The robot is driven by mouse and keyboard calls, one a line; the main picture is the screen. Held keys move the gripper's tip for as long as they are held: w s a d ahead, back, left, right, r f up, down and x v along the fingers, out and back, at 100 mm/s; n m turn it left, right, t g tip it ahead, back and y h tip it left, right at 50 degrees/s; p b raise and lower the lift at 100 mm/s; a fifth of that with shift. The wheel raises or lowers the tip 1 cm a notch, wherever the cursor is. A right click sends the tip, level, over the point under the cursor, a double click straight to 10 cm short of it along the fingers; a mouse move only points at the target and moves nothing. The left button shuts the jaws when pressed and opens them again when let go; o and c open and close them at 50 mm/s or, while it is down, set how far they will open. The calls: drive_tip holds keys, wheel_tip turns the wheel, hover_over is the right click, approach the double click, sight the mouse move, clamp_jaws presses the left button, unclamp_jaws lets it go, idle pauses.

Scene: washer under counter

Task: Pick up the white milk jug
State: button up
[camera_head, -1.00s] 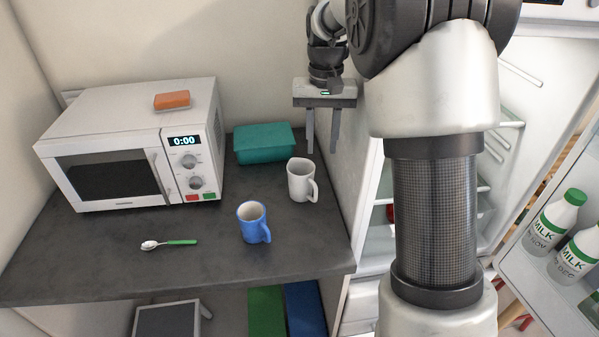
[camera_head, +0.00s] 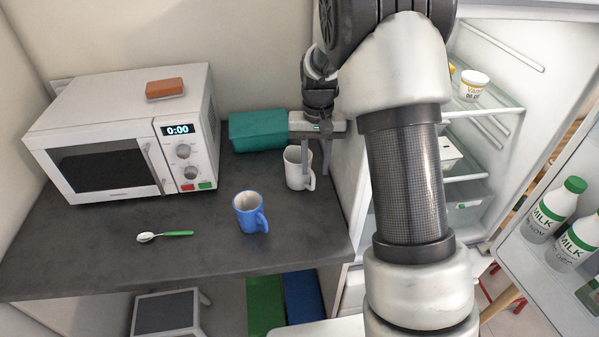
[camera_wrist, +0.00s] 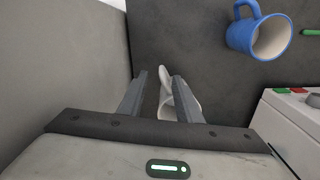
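The white milk jug (camera_head: 293,170) stands upright on the dark counter, its handle toward the right. My gripper (camera_head: 316,173) is open, fingers pointing down, at the jug's right side by the handle. In the wrist view my gripper (camera_wrist: 159,78) has its fingers apart, and part of the white jug (camera_wrist: 187,98) shows between and behind them. The right finger there hides some of the jug. I cannot tell whether a finger touches it.
A blue mug (camera_head: 247,212) stands in front of the jug. A teal box (camera_head: 257,131) is behind it, and a microwave (camera_head: 105,150) and spoon (camera_head: 165,236) are left. The open fridge (camera_head: 490,125) is right, with milk bottles (camera_head: 553,212) in its door.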

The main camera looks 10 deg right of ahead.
sight(314, 178)
drive_tip(key=f, duration=0.5)
drive_tip(key=shift+a, duration=0.2)
clamp_jaws()
